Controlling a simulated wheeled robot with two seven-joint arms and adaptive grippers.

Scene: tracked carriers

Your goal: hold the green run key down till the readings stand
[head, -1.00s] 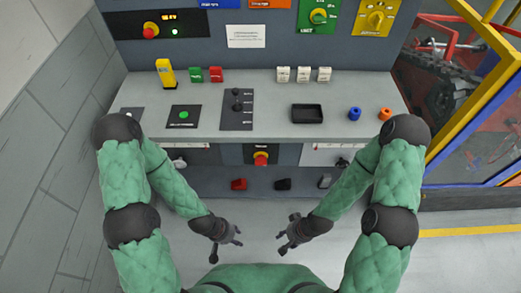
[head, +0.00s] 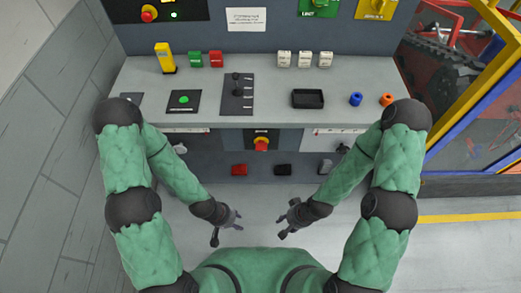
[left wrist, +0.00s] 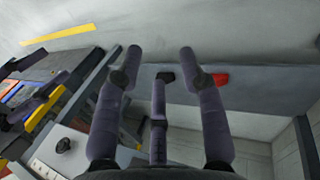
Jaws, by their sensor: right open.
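The green run key (head: 184,99) is a round green button on a black plate at the left front of the grey console top (head: 215,75). The key is uncovered and nothing touches it. My left gripper (head: 228,225) hangs in front of the console, low and well short of the key. In the left wrist view its fingers (left wrist: 160,62) are spread with nothing between them. My right gripper (head: 288,218) is open and empty, at about the same height to the right. No readings are legible in these views.
A black lever (head: 236,86) stands right of the key, and a yellow block (head: 165,58) behind it. Red (head: 239,169) and black (head: 283,169) pedals lie below. A yellow-blue frame (head: 470,95) borders the right.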

